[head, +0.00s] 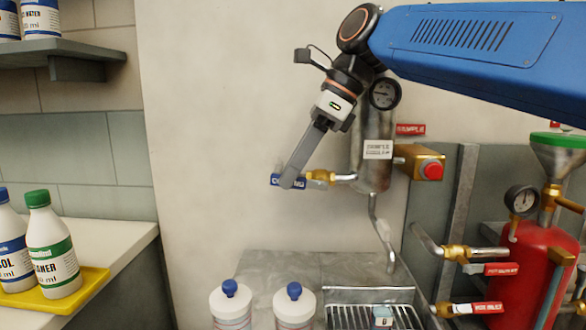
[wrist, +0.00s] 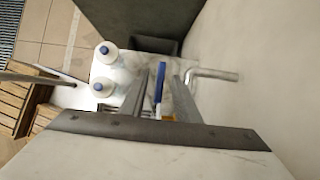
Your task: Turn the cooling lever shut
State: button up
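The cooling lever (head: 275,180) is a blue handle with white lettering on a brass valve (head: 321,177), at the end of a short pipe from the steel sample cooler (head: 367,150). The handle lies roughly level, in line with that pipe. My gripper (head: 291,181) reaches down to the handle, and its fingers hide part of it. In the wrist view the blue handle (wrist: 159,83) shows edge-on between the two fingers of my gripper (wrist: 165,90). Gaps show beside the handle, so the fingers are around it and look open.
Two white bottles with blue caps (head: 230,302) stand below, left of a metal grate (head: 370,312). A red button (head: 432,170) on a brass box is right of the cooler. Red-handled valves (head: 488,269) are at lower right. The wall left of my gripper is clear.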

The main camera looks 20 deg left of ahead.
notch_tip(320, 180, up, 10)
dwell(0.7)
